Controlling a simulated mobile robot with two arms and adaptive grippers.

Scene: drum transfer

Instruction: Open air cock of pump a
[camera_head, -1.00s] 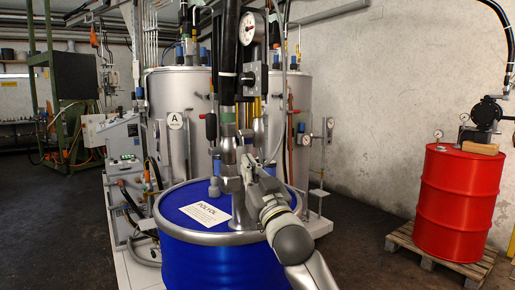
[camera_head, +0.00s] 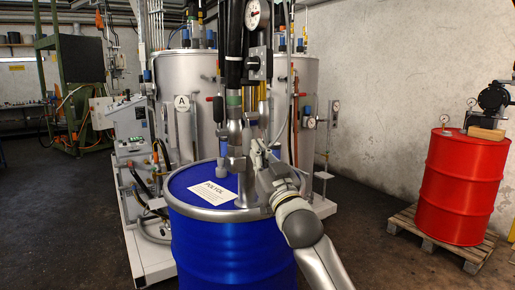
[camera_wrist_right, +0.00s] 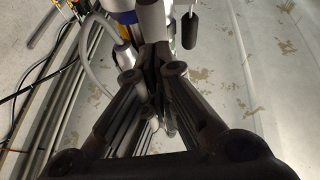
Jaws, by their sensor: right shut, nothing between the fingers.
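The pump (camera_head: 234,100) stands upright on the blue drum (camera_head: 230,250), which has a white POLYOL label. A round gauge (camera_head: 252,14) is mounted high beside the pump. A small red handle (camera_head: 218,108) shows at the pump's left side. I cannot tell for sure which fitting is the air cock. My right gripper (camera_head: 257,150) is above the drum's lid, close to the right side of the pump's lower column. Its fingers are shut and empty in the right wrist view (camera_wrist_right: 160,60). I cannot tell whether it touches the pump. My left gripper is not in view.
Large silver tanks (camera_head: 185,100) stand close behind the drum, one with an A sign (camera_head: 182,103). Hoses and a grey control unit (camera_head: 135,145) are at the left. A red drum (camera_head: 465,190) stands on a wooden pallet (camera_head: 440,250) at the right. Floor between the drums is clear.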

